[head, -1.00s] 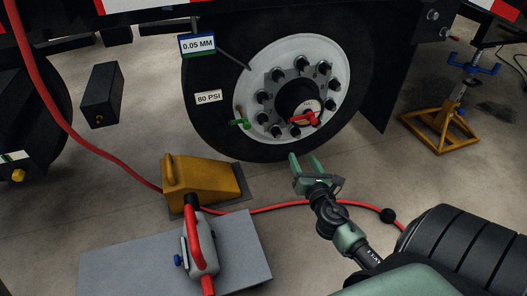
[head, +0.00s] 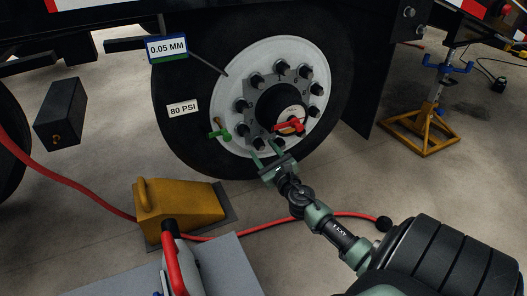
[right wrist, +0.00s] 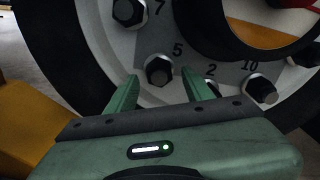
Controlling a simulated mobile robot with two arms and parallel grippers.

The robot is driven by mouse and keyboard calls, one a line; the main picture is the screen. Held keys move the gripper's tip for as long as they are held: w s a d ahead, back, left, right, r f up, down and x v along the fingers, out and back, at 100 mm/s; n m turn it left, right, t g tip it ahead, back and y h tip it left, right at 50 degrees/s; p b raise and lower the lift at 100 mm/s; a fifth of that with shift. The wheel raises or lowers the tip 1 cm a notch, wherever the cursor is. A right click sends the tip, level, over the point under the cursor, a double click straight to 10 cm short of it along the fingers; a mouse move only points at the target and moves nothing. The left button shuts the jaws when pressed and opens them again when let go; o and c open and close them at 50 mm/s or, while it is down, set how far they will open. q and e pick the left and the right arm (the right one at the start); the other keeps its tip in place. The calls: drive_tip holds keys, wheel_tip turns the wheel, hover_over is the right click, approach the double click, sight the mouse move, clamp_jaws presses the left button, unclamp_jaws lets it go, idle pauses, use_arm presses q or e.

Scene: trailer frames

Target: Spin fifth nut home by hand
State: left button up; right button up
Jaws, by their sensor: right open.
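The fifth nut (right wrist: 158,70) is a dark hex nut on the white wheel rim (right wrist: 108,50), below the number 5. In the right wrist view it sits in line with the gap between my right gripper's (right wrist: 160,80) green fingertips, with white rim visible on either side. The fingers are open and look short of gripping it. In the head view my right gripper (head: 267,147) reaches up to the lower edge of the wheel (head: 180,130), its tips over the rim. My left gripper is not in view.
Other nuts (right wrist: 128,11) ring the dark hub (head: 279,101). A red lever (head: 287,126) and a green clip (head: 219,134) are at the wheel. A yellow chock (head: 185,205) stands below left, with a red hose (head: 85,190) beside it. A yellow jack stand (head: 420,128) is at right.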

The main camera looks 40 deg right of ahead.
drive_tip(key=shift+w, duration=0.1)
clamp_jaws()
drive_tip(key=shift+m, duration=0.3)
